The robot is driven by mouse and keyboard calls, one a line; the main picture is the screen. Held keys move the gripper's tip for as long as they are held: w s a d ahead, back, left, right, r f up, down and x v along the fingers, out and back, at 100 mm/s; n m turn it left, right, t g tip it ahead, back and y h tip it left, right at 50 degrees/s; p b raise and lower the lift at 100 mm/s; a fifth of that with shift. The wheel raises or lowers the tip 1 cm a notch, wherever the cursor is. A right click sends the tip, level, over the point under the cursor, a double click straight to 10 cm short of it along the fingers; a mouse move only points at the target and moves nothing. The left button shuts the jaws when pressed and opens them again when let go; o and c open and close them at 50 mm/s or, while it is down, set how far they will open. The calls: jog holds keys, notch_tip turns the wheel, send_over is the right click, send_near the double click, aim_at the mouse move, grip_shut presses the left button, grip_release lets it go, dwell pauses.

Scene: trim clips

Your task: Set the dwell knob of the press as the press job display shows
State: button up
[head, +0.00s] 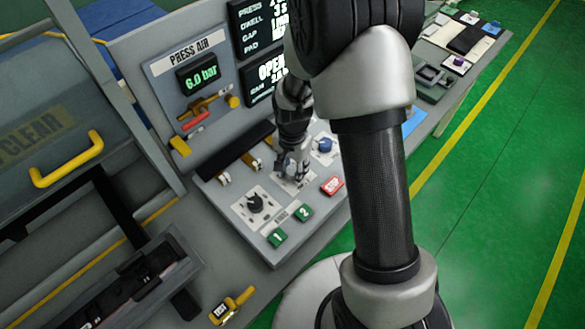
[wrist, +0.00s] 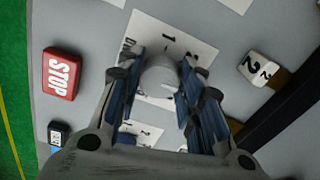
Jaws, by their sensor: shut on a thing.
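My gripper (head: 292,168) is down at the press panel, over a white dial plate in the middle of the control row. In the wrist view my gripper (wrist: 160,88) is shut on a pale grey round knob (wrist: 158,74), one finger on each side. The knob's plate (wrist: 150,28) shows a "1" and part of a label, mostly covered by a finger. The knob's pointer cannot be made out. The press job display (head: 257,25) lists PRESS, DWELL, GAP and PAD; my arm hides most of the values at its right side.
A black knob (head: 256,202) on a plate sits to the left, a blue knob (head: 325,145) to the right. Green buttons 1 (head: 277,238) and 2 (head: 303,212) and a red STOP button (head: 332,186) line the front. The PRESS AIR gauge (head: 198,76) reads 6.0 bar.

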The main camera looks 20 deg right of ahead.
aim_at(292, 171)
dwell(0.3)
jog(key=o, duration=1.1)
jog(key=shift+c, duration=0.2)
jog(key=shift+r, duration=0.1)
notch_tip(292, 171, up, 12)
jog(key=s+r+n+t+b, duration=0.15)
jog(key=s+r+n, duration=0.35)
jog(key=s+r, duration=0.5)
jog(key=s+r+n+t, duration=0.3)
jog(key=s+n, duration=0.2)
jog(key=s, duration=0.5)
jog(key=shift+s+r+b, duration=0.25)
jog(key=shift+r+b, duration=0.05)
jog(key=shift+b, duration=0.05)
